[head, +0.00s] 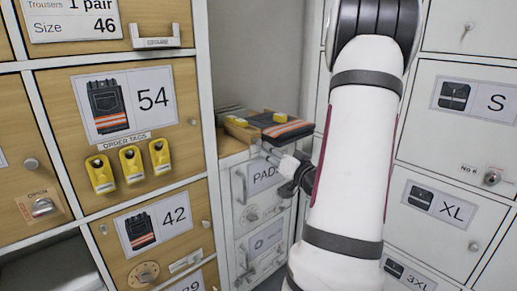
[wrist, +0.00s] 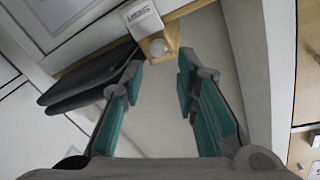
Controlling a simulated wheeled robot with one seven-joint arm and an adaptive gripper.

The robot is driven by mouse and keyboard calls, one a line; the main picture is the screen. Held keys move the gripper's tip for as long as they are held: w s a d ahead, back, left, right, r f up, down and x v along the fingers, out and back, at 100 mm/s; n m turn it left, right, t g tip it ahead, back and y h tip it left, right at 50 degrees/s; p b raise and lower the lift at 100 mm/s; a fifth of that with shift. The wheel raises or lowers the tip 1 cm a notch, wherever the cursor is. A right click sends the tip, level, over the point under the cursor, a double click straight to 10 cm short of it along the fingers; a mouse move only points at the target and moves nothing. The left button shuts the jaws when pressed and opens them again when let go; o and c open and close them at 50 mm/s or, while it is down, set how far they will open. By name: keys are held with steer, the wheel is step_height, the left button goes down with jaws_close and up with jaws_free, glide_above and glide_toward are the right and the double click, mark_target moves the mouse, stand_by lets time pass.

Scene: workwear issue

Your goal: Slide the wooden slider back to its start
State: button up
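In the wrist view, a small light-wood piece with a round pale knob (wrist: 158,45), which looks like the wooden slider, lies just beyond my fingertips, roughly in line with the gap between them. In the head view a wooden piece (head: 242,131) shows at the front left of the ledge, beside folded garments. My gripper (head: 268,154) reaches in at that ledge from the right. In the wrist view my gripper (wrist: 163,72) has its teal-padded fingers apart, with nothing between them. I cannot tell if a fingertip touches the wood.
Folded dark garments (head: 288,130) with orange stripes and yellow tags lie on the ledge; dark items (wrist: 90,84) show left of the fingers. A white labelled block (wrist: 141,18) sits against the wood. A PADS drawer (head: 262,178) is below. Lockers (head: 140,105) stand left and right.

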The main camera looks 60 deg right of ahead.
mark_target(259, 143)
steer(key=b+x, duration=0.1)
steer(key=x, duration=0.7)
steer(key=shift+b, duration=0.35)
steer(key=shift+d, duration=0.1)
jaws_close()
